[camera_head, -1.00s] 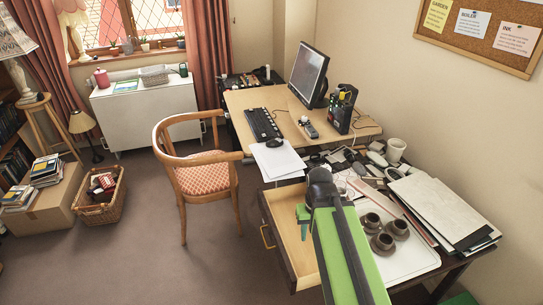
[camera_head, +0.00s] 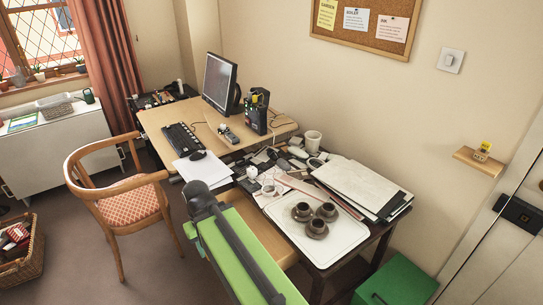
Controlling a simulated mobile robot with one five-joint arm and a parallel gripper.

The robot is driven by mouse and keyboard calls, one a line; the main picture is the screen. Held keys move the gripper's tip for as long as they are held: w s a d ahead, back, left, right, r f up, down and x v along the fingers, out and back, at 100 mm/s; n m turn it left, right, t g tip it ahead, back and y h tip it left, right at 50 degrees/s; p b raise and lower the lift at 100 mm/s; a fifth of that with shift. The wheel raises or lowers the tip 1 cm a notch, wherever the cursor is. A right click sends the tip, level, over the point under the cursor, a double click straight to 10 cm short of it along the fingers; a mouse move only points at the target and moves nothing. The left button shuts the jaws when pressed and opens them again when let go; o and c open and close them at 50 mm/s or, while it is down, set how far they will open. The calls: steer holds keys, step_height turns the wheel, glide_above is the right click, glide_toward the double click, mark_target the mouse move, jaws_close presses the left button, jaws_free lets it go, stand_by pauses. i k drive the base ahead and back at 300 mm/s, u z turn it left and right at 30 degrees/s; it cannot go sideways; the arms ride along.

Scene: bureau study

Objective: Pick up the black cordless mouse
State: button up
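The black mouse (camera_head: 198,155) is small and dark. It lies at the top edge of white paper sheets (camera_head: 203,170) at the near edge of the light wooden desk (camera_head: 158,118), by the end of the black keyboard (camera_head: 183,138). My green and black arm reaches up from the bottom of the picture. Its far end, with my gripper (camera_head: 190,229), is below and nearer than the mouse, apart from it. The arm mostly hides the gripper, so its fingers cannot be made out.
A wooden chair (camera_head: 118,205) stands left of the desk. Right of my arm, a dark table holds a white tray (camera_head: 340,240) with 3 brown cups, folders (camera_head: 355,183) and clutter. A monitor (camera_head: 220,82) stands behind. A green cabinet (camera_head: 395,281) is at lower right.

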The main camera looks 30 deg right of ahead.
mark_target(272, 154)
steer(key=z, duration=0.05)
steer(key=i, duration=2.1)
steer(key=u, duration=0.1)
